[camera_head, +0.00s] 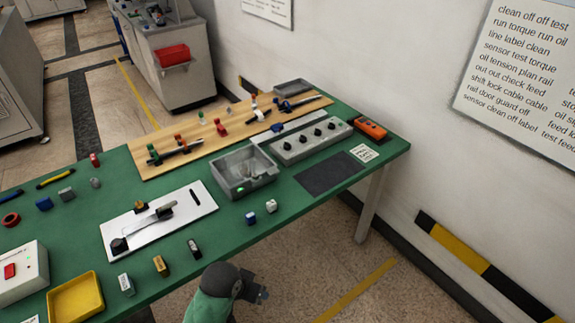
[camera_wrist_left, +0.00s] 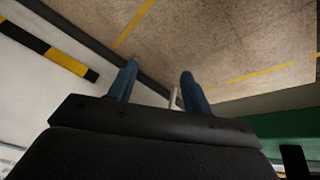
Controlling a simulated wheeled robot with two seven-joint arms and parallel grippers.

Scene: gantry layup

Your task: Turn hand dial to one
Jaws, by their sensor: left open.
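My left gripper (camera_head: 262,294) is low at the bottom middle, off the table's front edge and well apart from the panel. In the left wrist view its two blue fingers (camera_wrist_left: 159,68) are spread with nothing between them. My right gripper is not in view.
The green table (camera_head: 230,228) holds a grey bin (camera_head: 225,181), a white plate with a lever (camera_head: 190,212), a wooden board (camera_head: 160,170), an orange device (camera_head: 370,128) and a yellow tray (camera_head: 75,300). A dark mat (camera_head: 328,175) lies bare before the panel. Open floor lies in front.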

